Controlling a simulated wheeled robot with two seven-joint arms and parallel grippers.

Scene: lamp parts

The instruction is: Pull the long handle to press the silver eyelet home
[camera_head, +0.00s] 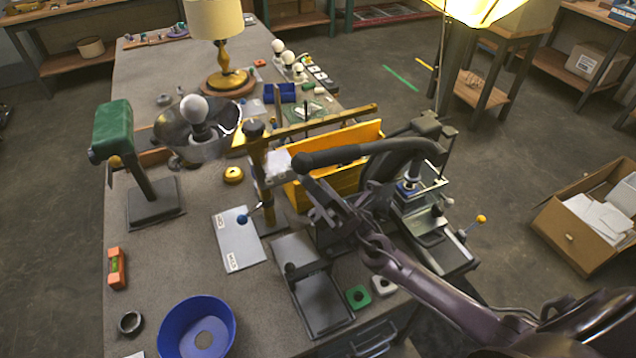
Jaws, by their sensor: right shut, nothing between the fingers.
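A long dark handle (365,151) with a thick rounded grip reaches left from a dark bench press (381,190) right of the table's middle. My right gripper (318,198) is just below the grip end, its arm coming in from the lower right. It is shut and empty; I cannot tell whether it touches the handle. I cannot make out the silver eyelet; the arm and handle cover part of the press. My left gripper is not in view.
A yellow bin (334,170) and a wooden post stand (260,172) crowd the space behind and left of the gripper. A flat dark plate fixture (322,303) lies in front. A blue bowl (172,325) sits front left. A clamp fixture (428,222) stands right.

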